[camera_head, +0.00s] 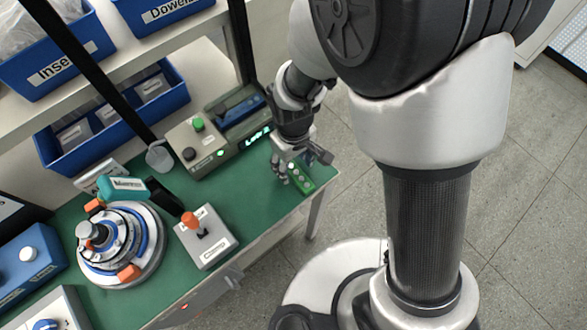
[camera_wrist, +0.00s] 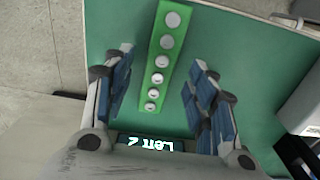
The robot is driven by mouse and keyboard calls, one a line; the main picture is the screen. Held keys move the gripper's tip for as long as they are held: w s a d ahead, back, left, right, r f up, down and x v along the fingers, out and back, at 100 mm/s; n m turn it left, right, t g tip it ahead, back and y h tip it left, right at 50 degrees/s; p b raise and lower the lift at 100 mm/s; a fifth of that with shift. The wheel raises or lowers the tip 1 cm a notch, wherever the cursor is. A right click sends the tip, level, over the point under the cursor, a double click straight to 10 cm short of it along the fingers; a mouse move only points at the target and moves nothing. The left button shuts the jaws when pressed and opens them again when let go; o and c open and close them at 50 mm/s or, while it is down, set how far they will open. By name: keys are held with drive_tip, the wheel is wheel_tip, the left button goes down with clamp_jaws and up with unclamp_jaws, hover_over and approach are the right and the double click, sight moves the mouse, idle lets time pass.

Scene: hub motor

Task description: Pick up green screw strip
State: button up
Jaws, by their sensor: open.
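The green screw strip (camera_wrist: 159,60) is a narrow bright green bar with a row of several round silver screws. In the wrist view it lies between the two fingers of my gripper (camera_wrist: 160,92), which is open, with a gap on each side. In the head view the strip (camera_head: 300,182) lies on the green table top near its right edge, partly hidden by my gripper (camera_head: 290,170), which hangs over its left side. I cannot tell the exact height of the fingers above the table.
A grey device with a lit display (camera_head: 218,130) stands just left of my gripper. A box with an orange lever (camera_head: 207,240) and a round motor fixture (camera_head: 120,245) stand further left. Blue bins (camera_head: 112,112) fill the shelf behind. The table's right edge is close to the strip.

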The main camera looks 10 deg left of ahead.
sight(293, 171)
wheel_tip(293, 171, down, 2)
drive_tip(key=shift+f, duration=0.15)
drive_tip(key=shift+c, duration=0.4)
drive_tip(key=c, duration=1.1)
